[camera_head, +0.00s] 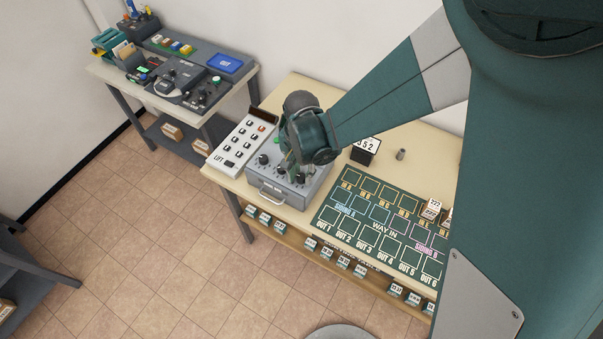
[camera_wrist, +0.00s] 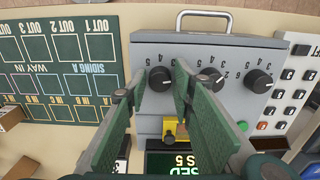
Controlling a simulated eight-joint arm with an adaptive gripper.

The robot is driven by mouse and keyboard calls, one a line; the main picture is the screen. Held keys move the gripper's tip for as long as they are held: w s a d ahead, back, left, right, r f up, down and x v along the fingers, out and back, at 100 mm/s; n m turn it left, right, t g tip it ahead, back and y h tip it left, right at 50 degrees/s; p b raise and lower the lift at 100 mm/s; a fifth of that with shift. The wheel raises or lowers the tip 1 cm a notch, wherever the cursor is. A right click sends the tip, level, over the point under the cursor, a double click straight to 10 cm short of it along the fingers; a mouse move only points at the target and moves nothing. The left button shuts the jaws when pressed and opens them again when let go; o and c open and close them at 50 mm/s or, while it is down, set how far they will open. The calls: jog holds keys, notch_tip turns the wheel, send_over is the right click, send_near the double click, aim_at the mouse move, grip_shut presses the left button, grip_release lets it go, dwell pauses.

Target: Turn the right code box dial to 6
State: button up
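The grey code box (camera_head: 312,190) stands on the table with a row of black dials on its top. In the wrist view the box (camera_wrist: 230,50) appears upside down, so its right dial (camera_wrist: 160,78) is the leftmost one. My gripper (camera_wrist: 160,76) is open, with one green finger on each side of this dial; I cannot tell whether they touch it. The middle dial (camera_wrist: 210,80) is partly behind a finger, and the left dial (camera_wrist: 258,80) is clear. The right dial's reading is not clear. In the head view my gripper (camera_head: 290,162) is over the box.
A white LIFT button panel (camera_head: 240,143) stands left of the box. A green track board (camera_head: 385,232) lies to its right. A yellow latch (camera_wrist: 175,130) and a dark display (camera_wrist: 185,163) are close to the fingers. The box has a front handle (camera_wrist: 205,14).

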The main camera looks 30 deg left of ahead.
jog(key=c, duration=0.5)
